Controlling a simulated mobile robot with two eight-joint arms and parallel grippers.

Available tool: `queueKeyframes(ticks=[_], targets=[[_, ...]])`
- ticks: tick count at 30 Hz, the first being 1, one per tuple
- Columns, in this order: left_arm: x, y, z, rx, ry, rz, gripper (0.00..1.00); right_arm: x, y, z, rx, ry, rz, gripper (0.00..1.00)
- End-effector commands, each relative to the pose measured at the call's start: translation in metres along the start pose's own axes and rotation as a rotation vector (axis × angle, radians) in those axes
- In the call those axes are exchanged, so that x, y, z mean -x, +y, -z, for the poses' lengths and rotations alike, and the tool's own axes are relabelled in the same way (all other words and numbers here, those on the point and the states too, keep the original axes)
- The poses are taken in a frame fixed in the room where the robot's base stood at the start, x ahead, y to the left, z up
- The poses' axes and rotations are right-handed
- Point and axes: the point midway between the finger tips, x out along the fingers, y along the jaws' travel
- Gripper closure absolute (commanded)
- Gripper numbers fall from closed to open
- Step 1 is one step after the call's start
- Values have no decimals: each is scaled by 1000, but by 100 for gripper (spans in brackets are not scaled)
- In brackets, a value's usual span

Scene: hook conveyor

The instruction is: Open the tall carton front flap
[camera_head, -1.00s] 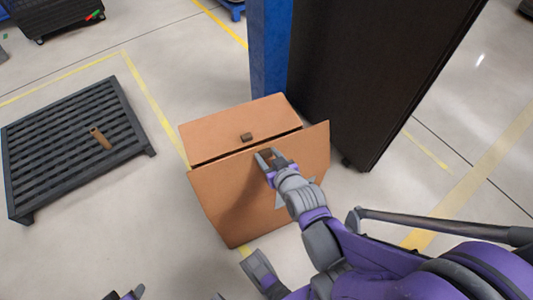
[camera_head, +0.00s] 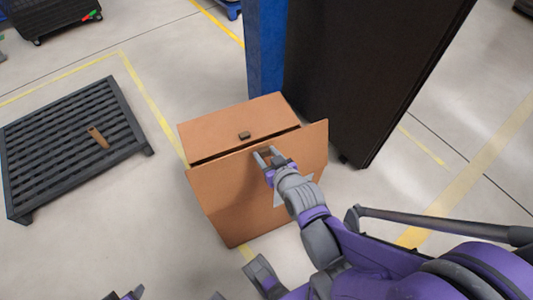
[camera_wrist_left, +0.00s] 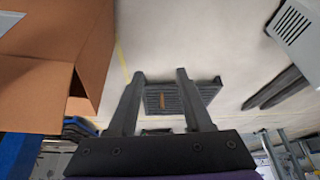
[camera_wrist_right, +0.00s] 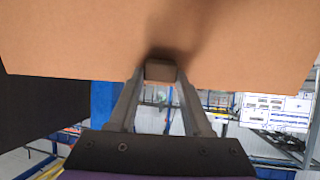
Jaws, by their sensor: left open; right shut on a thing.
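The tall brown carton (camera_head: 222,200) stands in the middle of the head view. Its front panel shows a pale triangular mark, and a dark gap runs between the panel's top edge and the brown panel behind (camera_head: 215,128), which bears a small dark tab (camera_head: 244,135). My right gripper (camera_head: 266,155) is at the front panel's upper edge. In the right wrist view its fingers are shut on a small brown tab (camera_wrist_right: 160,70) at the cardboard edge. My left gripper (camera_wrist_left: 159,75) is open and empty in the left wrist view, with the carton (camera_wrist_left: 50,85) to its left.
A dark slatted pallet (camera_head: 60,140) with a small brown piece (camera_head: 97,137) on it lies at left. A blue post (camera_head: 266,50) and a tall black cabinet (camera_head: 365,70) stand close behind the carton. Floor between pallet and carton is clear.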

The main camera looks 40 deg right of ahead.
Motion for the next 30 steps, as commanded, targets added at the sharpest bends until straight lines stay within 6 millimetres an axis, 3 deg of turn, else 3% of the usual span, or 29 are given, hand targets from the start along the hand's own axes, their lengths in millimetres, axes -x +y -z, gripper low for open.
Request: queueKeyframes(ticks=[14, 19, 22, 26, 30], targets=[[-1, 0, 0, 0, 0, 0, 50, 1, -1, -4, 0, -13, 4, 100], [2, 4, 8, -5, -8, -7, 81, 1, -1, -4, 0, -12, 4, 100], [7, 14, 29, -16, -25, -22, 99, 1, -1, -4, 0, -12, 4, 100], [16, 40, 70, -38, -66, -50, 100, 1, -1, -4, 0, -12, 4, 100], [24, 77, 119, -67, -118, -77, 100, 1, -1, -4, 0, -12, 4, 100]])
